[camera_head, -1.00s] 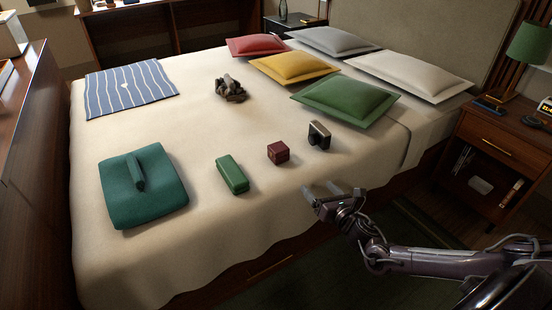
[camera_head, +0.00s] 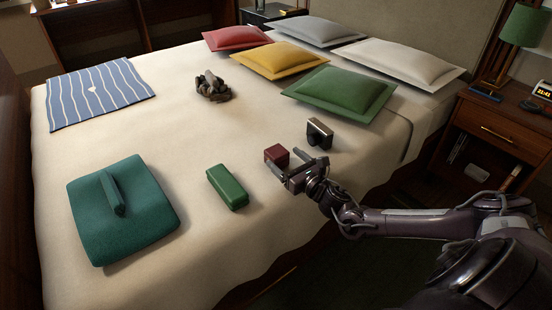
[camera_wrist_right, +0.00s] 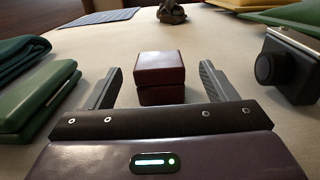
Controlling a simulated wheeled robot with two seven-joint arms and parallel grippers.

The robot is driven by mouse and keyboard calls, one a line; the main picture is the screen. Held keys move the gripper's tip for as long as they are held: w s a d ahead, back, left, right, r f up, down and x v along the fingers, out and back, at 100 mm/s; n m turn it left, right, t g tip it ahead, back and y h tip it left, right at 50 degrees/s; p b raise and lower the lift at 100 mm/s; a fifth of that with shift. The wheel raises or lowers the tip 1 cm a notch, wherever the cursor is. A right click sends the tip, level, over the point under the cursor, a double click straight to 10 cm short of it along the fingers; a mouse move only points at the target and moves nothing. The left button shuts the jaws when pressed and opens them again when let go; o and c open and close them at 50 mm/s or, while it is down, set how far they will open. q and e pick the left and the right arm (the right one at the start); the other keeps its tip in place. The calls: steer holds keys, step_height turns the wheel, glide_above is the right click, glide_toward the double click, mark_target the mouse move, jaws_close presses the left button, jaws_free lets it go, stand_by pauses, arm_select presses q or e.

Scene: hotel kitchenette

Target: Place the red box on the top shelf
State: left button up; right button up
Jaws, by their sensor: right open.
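The red box (camera_head: 276,155) is a small dark red cube on the cream bedspread, between a green case and a camera. My right gripper (camera_head: 287,165) is open just in front of it on the near side. In the right wrist view the red box (camera_wrist_right: 160,78) stands upright, centred between and slightly beyond the two open fingers (camera_wrist_right: 160,88), with gaps on both sides. The left gripper does not show. No top shelf can be clearly identified.
The green case (camera_head: 228,187) lies left of the box, and the black camera (camera_head: 319,133) stands to its right. A folded teal cloth (camera_head: 150,225), a striped cloth (camera_head: 75,105) and several pillows lie on the bed (camera_head: 170,130). A wooden nightstand (camera_head: 515,125) stands at right.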

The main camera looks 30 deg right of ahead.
mark_target(283, 157)
steer(key=w, duration=0.4)
steer(key=shift+a+b, duration=0.2)
steer(key=shift+b, duration=0.15)
steer(key=c, duration=1.2)
